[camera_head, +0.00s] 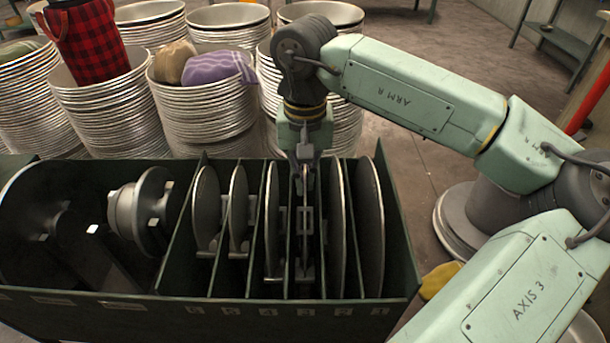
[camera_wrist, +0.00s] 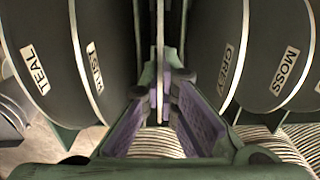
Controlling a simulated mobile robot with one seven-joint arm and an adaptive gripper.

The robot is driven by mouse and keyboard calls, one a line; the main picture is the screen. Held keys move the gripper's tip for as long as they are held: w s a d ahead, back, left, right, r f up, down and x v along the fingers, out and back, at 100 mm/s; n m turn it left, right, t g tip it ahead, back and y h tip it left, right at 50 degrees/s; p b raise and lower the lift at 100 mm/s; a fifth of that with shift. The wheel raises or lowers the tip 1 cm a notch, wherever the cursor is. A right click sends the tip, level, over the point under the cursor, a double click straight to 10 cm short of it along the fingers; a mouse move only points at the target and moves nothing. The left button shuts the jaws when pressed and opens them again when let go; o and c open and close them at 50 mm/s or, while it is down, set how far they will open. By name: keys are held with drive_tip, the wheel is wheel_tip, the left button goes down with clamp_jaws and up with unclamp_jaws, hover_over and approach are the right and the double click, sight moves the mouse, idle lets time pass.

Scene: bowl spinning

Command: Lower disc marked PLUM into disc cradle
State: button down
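The dark green disc cradle (camera_head: 250,312) has upright dividers and numbered slots. My gripper (camera_head: 304,178) points down over a slot right of its middle. A thin grey disc stands edge-on between its fingers (camera_wrist: 163,88); in the wrist view the disc (camera_wrist: 159,40) runs up from the fingertips, which look closed on it. Its face and any PLUM label are hidden. In the head view it shows as a thin vertical edge (camera_head: 306,205), low between two dividers; whether it touches the slot bottom I cannot tell. Discs marked TEAL (camera_wrist: 30,50), RUST (camera_wrist: 92,50), GREY (camera_wrist: 233,45) and MOSS (camera_wrist: 290,60) flank it.
Other discs stand close on both sides, including a left one (camera_head: 206,205) and a far-right one (camera_head: 371,225). A metal spindle part (camera_head: 140,210) occupies the cradle's left section. Bowl stacks (camera_head: 205,105) stand close behind, one carrying cloths (camera_head: 215,66).

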drive_tip(key=shift+r, duration=0.2)
drive_tip(key=shift+r+p, duration=0.75)
drive_tip(key=shift+r, duration=0.6)
